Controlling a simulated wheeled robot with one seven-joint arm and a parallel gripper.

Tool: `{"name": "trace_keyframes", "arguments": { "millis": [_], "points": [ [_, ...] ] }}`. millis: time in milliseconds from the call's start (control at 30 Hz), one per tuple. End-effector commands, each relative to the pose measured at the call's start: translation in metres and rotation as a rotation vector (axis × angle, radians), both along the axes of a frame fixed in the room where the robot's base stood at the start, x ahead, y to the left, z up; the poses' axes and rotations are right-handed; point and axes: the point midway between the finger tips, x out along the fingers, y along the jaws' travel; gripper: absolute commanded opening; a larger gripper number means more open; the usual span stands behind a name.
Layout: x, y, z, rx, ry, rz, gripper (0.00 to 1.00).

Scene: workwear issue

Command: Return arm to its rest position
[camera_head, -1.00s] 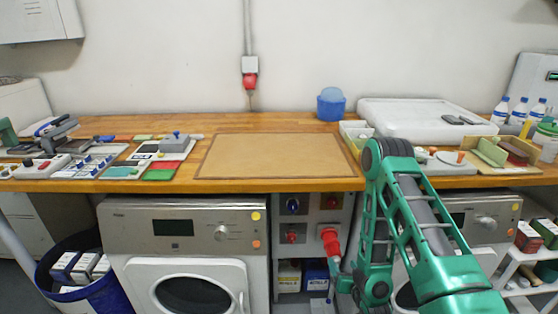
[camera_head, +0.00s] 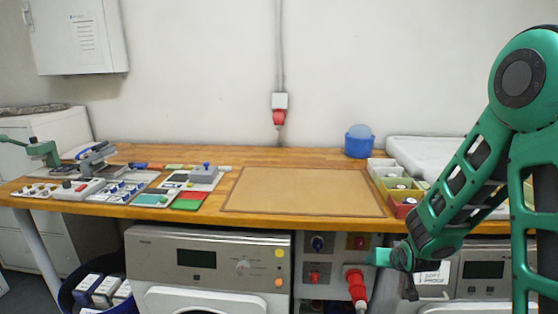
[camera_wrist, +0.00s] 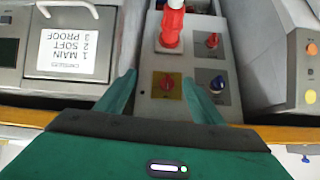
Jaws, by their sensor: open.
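My green arm rises at the right of the head view and bends down in front of the worktop's front edge. My gripper (camera_wrist: 160,100) shows in the wrist view with its two green fingers apart and nothing between them. Beyond the fingers is a grey socket panel (camera_wrist: 225,103) with a red plug and several switches. In the head view the gripper end is low, near the red plug (camera_head: 356,287), partly hidden by the arm. I cannot tell the exact gap to the panel.
The wooden worktop (camera_head: 240,157) carries a brown mat (camera_head: 300,190) that is bare. Switch blocks and small devices stand left; a blue tub (camera_head: 359,141) and sorting trays (camera_head: 399,195) stand right. Washing machines (camera_head: 205,258) are below. A white wall cabinet (camera_head: 78,37) hangs at upper left.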

Motion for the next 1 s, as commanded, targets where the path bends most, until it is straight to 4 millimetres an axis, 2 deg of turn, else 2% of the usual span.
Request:
{"name": "trace_keyframes", "arguments": {
  "millis": [33,100,267,500,700,867,900,1000],
  "points": [
    [-0.006,0.001,0.017,-0.002,0.012,0.005,0.61],
    [-0.017,0.002,0.033,-0.005,0.044,0.012,0.61],
    [-0.048,0.007,0.069,-0.008,0.117,0.033,0.61],
    [-0.108,0.014,0.118,-0.009,0.224,0.073,0.61],
    [-0.160,0.020,0.150,-0.011,0.303,0.114,0.61],
    [-0.199,0.024,0.168,-0.013,0.358,0.144,0.61],
    [-0.209,0.019,0.170,-0.009,0.379,0.134,0.61],
    [-0.241,-0.022,0.161,0.029,0.469,-0.002,0.61]
  ]
}}
